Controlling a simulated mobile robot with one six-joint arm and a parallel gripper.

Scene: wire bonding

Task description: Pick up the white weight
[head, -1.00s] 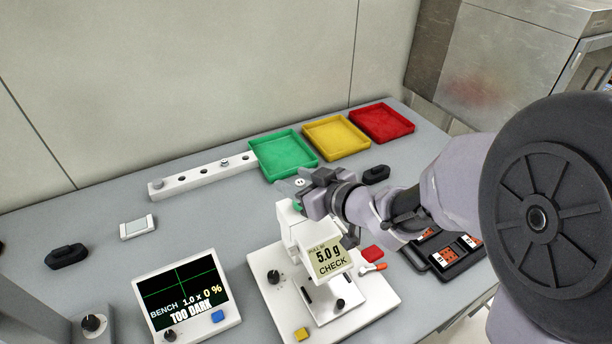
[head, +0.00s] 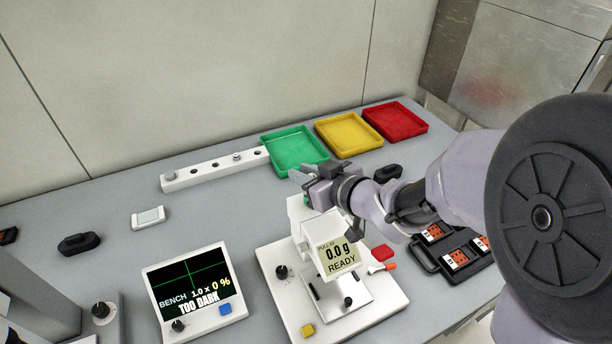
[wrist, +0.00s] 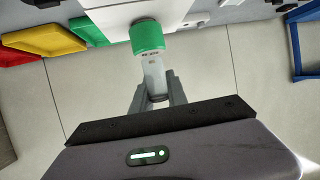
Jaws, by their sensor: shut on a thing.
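My gripper (head: 299,177) is above the top of the white pull tester (head: 308,222), whose display (head: 338,255) reads 0.0 g READY. In the wrist view my gripper (wrist: 156,90) is shut on a small pale piece (wrist: 154,74), which I take to be the white weight. A green cylindrical part (wrist: 147,37) shows just beyond it; I cannot tell whether the two touch. In the head view the fingers hide most of the held piece.
A white rail (head: 215,171) with holes and small metal pieces lies behind. Green (head: 296,150), yellow (head: 348,136) and red (head: 395,122) trays stand at the back. A bench monitor (head: 194,290) is left of the tester, a black carrier (head: 425,255) right.

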